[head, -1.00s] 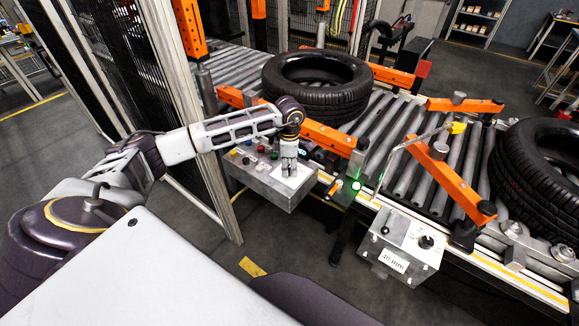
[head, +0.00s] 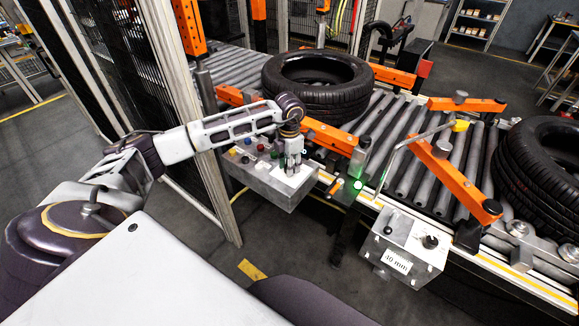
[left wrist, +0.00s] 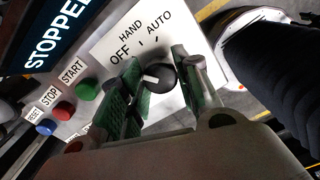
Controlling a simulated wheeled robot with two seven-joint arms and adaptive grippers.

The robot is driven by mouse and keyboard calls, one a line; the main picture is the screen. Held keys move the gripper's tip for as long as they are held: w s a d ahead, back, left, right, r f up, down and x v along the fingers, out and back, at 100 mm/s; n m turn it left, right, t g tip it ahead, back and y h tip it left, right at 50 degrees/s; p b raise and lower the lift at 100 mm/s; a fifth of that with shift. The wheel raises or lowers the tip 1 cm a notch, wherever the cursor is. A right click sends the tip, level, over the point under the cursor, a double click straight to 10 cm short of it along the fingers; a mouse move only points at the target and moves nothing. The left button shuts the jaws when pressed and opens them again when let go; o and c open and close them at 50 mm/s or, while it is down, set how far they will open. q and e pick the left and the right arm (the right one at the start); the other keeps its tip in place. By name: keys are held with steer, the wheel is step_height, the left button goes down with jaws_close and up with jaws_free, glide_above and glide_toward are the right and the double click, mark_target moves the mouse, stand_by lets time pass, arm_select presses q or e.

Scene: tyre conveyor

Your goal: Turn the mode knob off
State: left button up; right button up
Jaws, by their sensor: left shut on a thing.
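The black mode knob (left wrist: 160,79) sits on a white plate marked OFF, HAND and AUTO in the left wrist view. A white mark shows on the knob's left side; the OFF label lies up and to the left of it. My left gripper (left wrist: 153,88) has its green-padded fingers on both sides of the knob and is shut on it. In the head view my left gripper (head: 292,168) points down at the control box (head: 268,190) and hides the knob. My right gripper is not in view.
Green start (left wrist: 88,89), red stop (left wrist: 63,110) and blue reset (left wrist: 46,127) buttons sit left of the knob, below a display reading STOPPED (left wrist: 58,38). Behind the box is a roller conveyor (head: 390,135) with a tyre (head: 318,100). Another box (head: 405,243) stands right.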

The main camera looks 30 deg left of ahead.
arm_select(q)
steer(key=shift+n, duration=0.7)
steer(key=shift+r+n, duration=0.1)
steer(key=shift+n, duration=0.2)
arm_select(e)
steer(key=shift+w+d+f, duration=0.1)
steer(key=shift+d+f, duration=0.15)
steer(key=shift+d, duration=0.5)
arm_select(q)
steer(key=o, duration=1)
steer(key=shift+o, duration=0.2)
steer(key=shift+r, duration=0.1)
step_height(320, 180, up, 12)
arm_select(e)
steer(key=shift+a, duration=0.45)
